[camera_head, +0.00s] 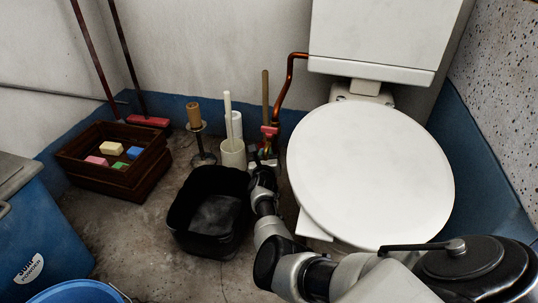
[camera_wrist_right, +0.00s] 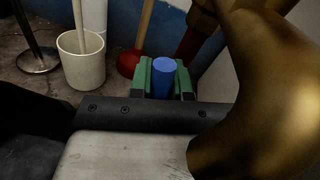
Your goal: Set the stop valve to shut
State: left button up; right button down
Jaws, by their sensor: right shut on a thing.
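The copper pipe (camera_head: 289,80) comes out by the cistern and runs down behind the toilet, toward where my right gripper (camera_head: 266,157) is. In the right wrist view, a blue handle (camera_wrist_right: 163,76), apparently the stop valve's, sits between the green fingertips of my right gripper. The gripper is shut on it. A large brass-coloured curved part (camera_wrist_right: 275,85) fills the right of that view, close to the camera. The valve body and the handle's angle to the pipe are not clear. My left gripper is not in view.
The toilet lid (camera_head: 370,175) stands right of my arm. A black bin (camera_head: 211,208) is left of it. A brush holder (camera_wrist_right: 80,62) and red plunger (camera_wrist_right: 131,63) are near the gripper. A wooden crate (camera_head: 115,172) and blue bucket (camera_head: 75,293) are further left.

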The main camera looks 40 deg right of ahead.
jog(key=shift+a, duration=0.1)
jog(key=c, duration=1.1)
grip_release()
